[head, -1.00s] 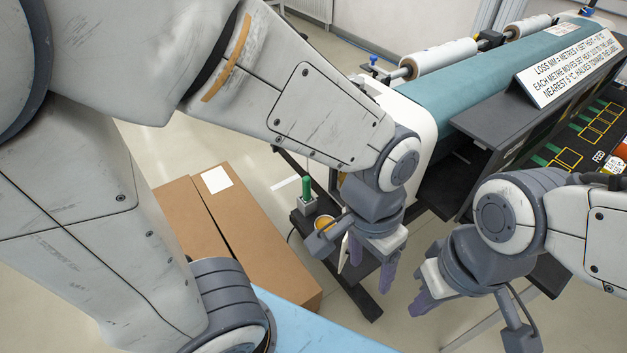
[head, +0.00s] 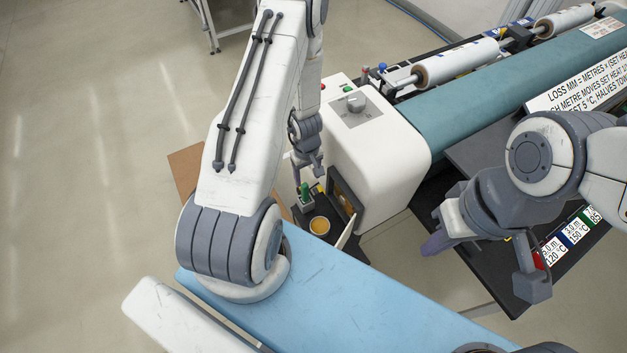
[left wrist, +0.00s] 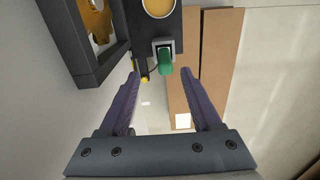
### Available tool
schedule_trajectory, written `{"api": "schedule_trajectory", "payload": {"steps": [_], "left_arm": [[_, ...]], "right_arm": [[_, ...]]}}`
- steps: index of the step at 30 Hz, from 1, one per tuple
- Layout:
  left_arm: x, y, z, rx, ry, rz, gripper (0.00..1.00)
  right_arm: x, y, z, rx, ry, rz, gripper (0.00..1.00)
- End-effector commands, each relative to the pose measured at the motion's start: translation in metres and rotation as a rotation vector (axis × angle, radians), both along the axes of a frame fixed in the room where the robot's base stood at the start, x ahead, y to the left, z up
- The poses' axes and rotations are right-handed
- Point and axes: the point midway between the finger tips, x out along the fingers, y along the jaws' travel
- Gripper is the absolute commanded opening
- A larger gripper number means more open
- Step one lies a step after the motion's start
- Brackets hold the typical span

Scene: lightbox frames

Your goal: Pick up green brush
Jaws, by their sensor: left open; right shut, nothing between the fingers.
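The green brush (head: 304,190) stands upright in a small grey square holder (head: 307,204) on a dark shelf beside the white machine housing. In the left wrist view, the green handle (left wrist: 165,66) points toward the camera from its holder (left wrist: 157,43). My left gripper (head: 308,177) is open, just above the brush. In the left wrist view, the handle lies between and just beyond the two purple fingertips (left wrist: 160,74), and nothing is gripped. My right gripper (head: 437,243) is shut and empty, to the right in front of the machine.
A cup with yellow-orange contents (head: 319,226) sits on the shelf near the holder. A white machine housing (head: 375,150) with a knob stands close to the right of my left gripper. A cardboard box (head: 184,165) lies behind my left arm. A blue surface (head: 350,310) is in front.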

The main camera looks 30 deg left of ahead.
Motion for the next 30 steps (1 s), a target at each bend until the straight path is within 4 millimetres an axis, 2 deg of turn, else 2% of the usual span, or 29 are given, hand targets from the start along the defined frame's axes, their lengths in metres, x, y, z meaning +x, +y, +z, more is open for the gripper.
{"api": "schedule_trajectory", "payload": {"steps": [5,15,23,30], "left_arm": [[-0.003,0.004,-0.014,0.006,0.006,0.02,0.65],[-0.001,0.0,-0.056,0.005,0.004,0.012,0.65],[-0.002,0.002,-0.065,0.005,0.004,0.012,0.65],[-0.005,0.008,-0.095,0.004,0.003,0.015,0.65]], "right_arm": [[0.0,0.0,-0.008,0.0,0.0,0.0,0.0],[0.0,0.0,-0.051,0.0,0.0,0.004,0.0],[0.0,0.0,-0.061,0.001,-0.001,0.005,0.0],[0.0,0.0,-0.094,0.001,-0.001,0.005,0.0]]}}
